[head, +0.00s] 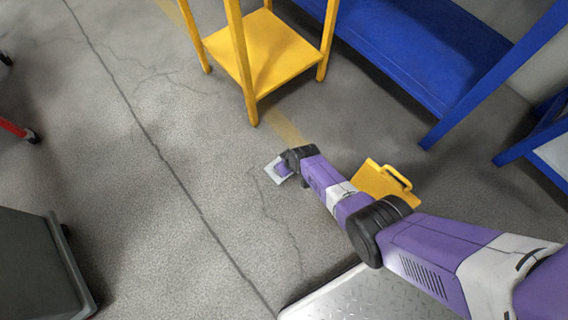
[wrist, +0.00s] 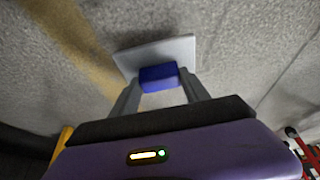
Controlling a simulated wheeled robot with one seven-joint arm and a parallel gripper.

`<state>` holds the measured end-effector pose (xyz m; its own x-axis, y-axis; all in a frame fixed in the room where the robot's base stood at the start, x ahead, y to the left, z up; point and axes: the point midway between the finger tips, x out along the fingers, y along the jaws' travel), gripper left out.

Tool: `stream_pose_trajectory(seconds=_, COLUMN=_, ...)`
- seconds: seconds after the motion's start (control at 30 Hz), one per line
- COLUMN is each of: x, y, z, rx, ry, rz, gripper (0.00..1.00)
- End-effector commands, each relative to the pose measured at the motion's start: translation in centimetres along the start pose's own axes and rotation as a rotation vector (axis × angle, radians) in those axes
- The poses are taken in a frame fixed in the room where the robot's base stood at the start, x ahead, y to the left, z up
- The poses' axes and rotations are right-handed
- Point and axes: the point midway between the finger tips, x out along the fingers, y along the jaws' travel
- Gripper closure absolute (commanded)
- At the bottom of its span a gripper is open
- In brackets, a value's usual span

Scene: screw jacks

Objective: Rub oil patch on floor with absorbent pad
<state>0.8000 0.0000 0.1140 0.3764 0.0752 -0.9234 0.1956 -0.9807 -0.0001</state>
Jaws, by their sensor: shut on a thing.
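The absorbent pad (head: 273,172) is a pale, flat square with a blue grip block on top. It is low at the floor, left of the arm's end in the head view. My gripper (head: 285,166) is shut on the blue block. In the wrist view the two grey fingers of my gripper (wrist: 159,84) hold the block from both sides, and the pad (wrist: 182,49) spreads out beyond it. I cannot tell whether the pad touches the floor. No oil patch can be made out; the pad and arm hide part of the floor.
A yellow stand (head: 262,50) is beyond the pad, with a blue bench (head: 420,45) behind it. A yellow object with a handle (head: 376,181) lies beside my arm. A dark grey box (head: 38,265) is at lower left. Cracked floor left of the pad is clear.

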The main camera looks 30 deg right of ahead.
Motion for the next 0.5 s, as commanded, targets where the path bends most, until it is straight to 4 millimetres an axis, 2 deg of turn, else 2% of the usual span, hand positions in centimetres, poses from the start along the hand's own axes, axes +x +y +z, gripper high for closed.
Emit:
stream_pose_trajectory(seconds=0.27, x=-0.2, y=0.0, z=-0.1, rx=0.000, ry=0.001, rz=0.000, gripper=0.78)
stream_pose_trajectory(seconds=0.5, x=-2.2, y=0.0, z=-0.9, rx=0.000, ry=0.001, rz=0.000, gripper=0.78)
